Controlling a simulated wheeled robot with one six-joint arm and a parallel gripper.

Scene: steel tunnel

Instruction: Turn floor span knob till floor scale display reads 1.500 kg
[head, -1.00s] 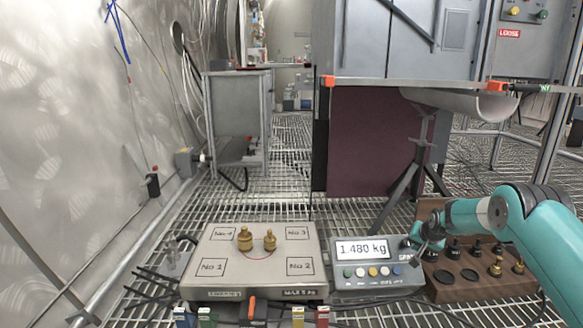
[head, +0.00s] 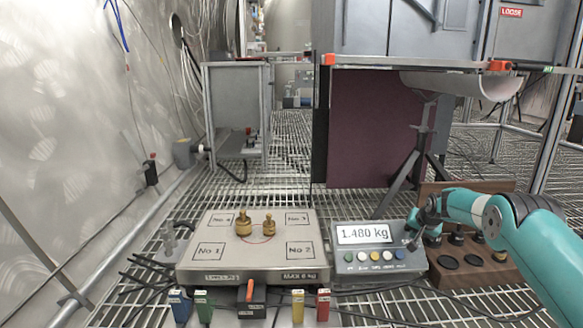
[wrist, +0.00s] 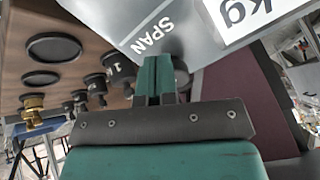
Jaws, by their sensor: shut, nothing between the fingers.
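The floor scale display (head: 365,233) reads 1.480 kg in the head view. It sits on a grey indicator box (head: 350,267) with a row of coloured buttons. The span knob is hidden behind my gripper in the head view. In the wrist view a dark round knob (wrist: 182,76) shows partly behind the fingers, near the SPAN label. My gripper (head: 412,240) is at the box's right end, its teal fingers (wrist: 155,78) shut and empty beside the knob. I cannot tell whether they touch it. Two brass weights (head: 242,224) stand on the scale platform (head: 270,262).
A wooden weight block (head: 485,268) with dark and brass weights stands right of the indicator, under my arm. Coloured plugs or clips (head: 203,305) line the platform's front. Cables lie on the grating floor. A grey cabinet and stand (head: 425,130) are behind.

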